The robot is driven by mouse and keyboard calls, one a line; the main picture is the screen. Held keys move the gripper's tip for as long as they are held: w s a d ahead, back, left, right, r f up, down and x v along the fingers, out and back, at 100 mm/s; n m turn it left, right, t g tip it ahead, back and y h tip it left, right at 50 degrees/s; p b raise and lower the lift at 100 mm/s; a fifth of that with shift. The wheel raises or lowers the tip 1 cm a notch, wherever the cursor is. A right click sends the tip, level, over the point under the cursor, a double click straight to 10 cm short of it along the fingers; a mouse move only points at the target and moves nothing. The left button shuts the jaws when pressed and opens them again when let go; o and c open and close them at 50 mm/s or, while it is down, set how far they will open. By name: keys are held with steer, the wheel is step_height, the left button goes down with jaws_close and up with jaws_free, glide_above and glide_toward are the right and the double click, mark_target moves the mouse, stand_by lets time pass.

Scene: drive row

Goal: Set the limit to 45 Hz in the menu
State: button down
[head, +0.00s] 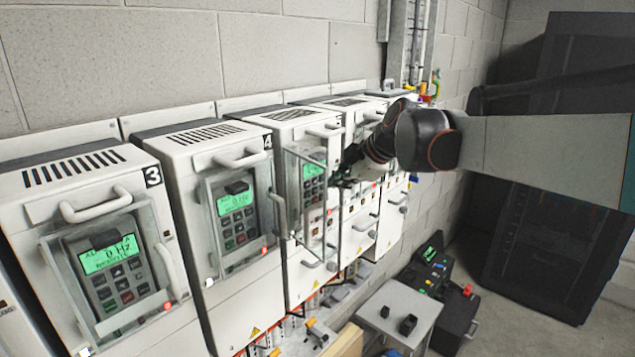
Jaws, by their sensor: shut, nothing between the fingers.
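My gripper (343,176) is a dark shape at the end of my arm, in front of the row of drives in the head view. It is shut with nothing in it. Just left of it is the keypad (314,188) of the drive right of number 4, with a lit green screen (314,169). The screen text is too small to read. A clear framed door (306,240) at this drive appears swung outward. I cannot tell whether my fingertips touch a key. Drive 3 shows a green screen (109,254) reading about 0 Hz behind its clear cover.
Drive 4 (215,150) has its keypad (238,217) behind a clear cover with a protruding handle. More drives continue to the right, partly hidden by my arm. A grey table (398,312) with small black objects and a dark control box (428,272) stand below right.

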steer(key=s+d, duration=0.1)
steer(key=d, duration=0.1)
steer(key=s+d, duration=0.2)
stand_by(0.4)
stand_by(2.7)
steer(key=shift+s+b, duration=2.05)
steer(key=shift+s, duration=1.15)
steer(key=w+a, duration=0.5)
steer(key=a, duration=0.2)
steer(key=shift+w, duration=0.2)
steer(key=shift+a, duration=0.3)
steer(key=shift+w+a, duration=0.2)
steer(key=shift+w, duration=0.05)
